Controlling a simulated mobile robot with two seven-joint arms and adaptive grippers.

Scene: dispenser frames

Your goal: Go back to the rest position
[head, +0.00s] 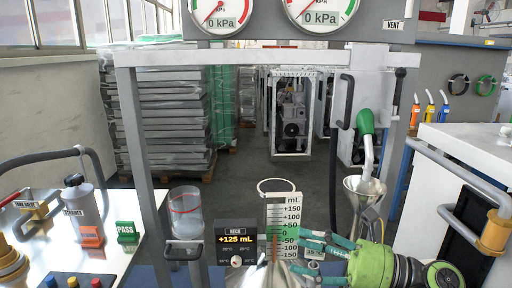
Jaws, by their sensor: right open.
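My right gripper (306,251), with teal and black fingers on a green wrist, comes in from the lower right. It is open, its fingers pointing left in front of the lower part of the mL scale plate (281,212). I see nothing held between the fingers. A shiny metal vessel (272,274) shows at the bottom edge by the fingertips; whether they touch cannot be told. A display (235,239) reading +125 mL stands left of the scale. My left gripper is not in view.
A grey metal frame (137,150) carries two gauges (221,14) reading 0 kPa. A green-handled nozzle (366,125) hangs over a funnel (364,188) at the right. A clear beaker (187,212) stands left. A white bench (140,258) holds a bottle (80,200) and a PASS block (126,233).

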